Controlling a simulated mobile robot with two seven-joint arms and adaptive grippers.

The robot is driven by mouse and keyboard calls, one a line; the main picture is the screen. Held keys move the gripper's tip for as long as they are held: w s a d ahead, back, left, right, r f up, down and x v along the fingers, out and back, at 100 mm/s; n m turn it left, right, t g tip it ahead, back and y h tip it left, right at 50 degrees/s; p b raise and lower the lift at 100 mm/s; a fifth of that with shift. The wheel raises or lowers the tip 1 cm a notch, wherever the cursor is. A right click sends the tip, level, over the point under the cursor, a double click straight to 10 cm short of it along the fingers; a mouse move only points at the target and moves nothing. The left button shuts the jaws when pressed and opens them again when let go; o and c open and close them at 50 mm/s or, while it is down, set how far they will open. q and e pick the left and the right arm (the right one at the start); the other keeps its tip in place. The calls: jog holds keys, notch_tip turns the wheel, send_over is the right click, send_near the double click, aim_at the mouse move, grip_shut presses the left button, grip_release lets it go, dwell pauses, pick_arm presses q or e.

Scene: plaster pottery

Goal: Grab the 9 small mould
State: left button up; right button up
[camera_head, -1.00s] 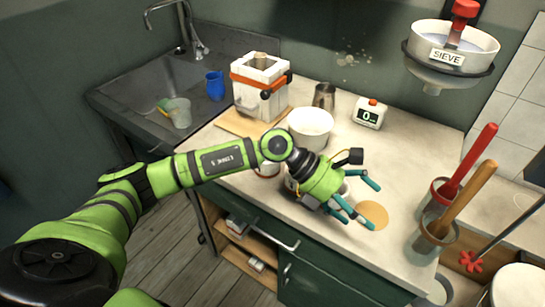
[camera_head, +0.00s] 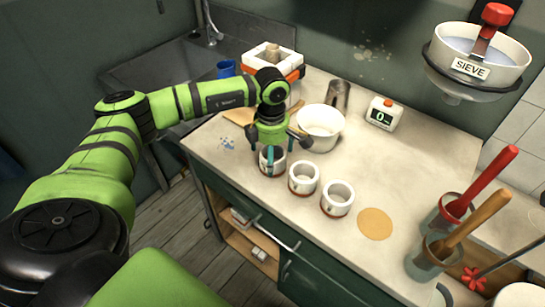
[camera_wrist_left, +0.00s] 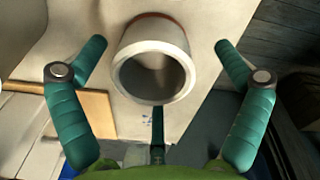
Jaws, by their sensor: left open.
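Three small white moulds with reddish-brown bases stand in a row on the counter: the left one (camera_head: 272,169), the middle one (camera_head: 303,186) and the right one (camera_head: 337,205). Their markings are too small to read. My left gripper (camera_head: 272,155) is open and points down at the left mould, partly covering it. In the left wrist view, a mould (camera_wrist_left: 127,60) with its round opening facing the camera stands between the teal fingers of the left gripper (camera_wrist_left: 161,44), with gaps on both sides. My right gripper is not in view.
A white bowl (camera_head: 331,128), metal cup (camera_head: 338,95) and scale (camera_head: 382,113) stand behind the moulds. A flat orange disc (camera_head: 375,224) lies to the right. Pots with red and brown handles (camera_head: 470,223) stand further right. A sieve (camera_head: 455,83) hangs above.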

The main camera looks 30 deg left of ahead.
pick_arm(q)
jog(key=shift+w+f, duration=0.2)
jog(key=shift+f, duration=1.05)
jog(key=shift+w+f, duration=0.15)
jog(key=shift+f, duration=0.2)
jog(key=c, duration=1.4)
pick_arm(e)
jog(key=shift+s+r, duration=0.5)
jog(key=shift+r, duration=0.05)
pick_arm(q)
jog(key=shift+c, duration=0.2)
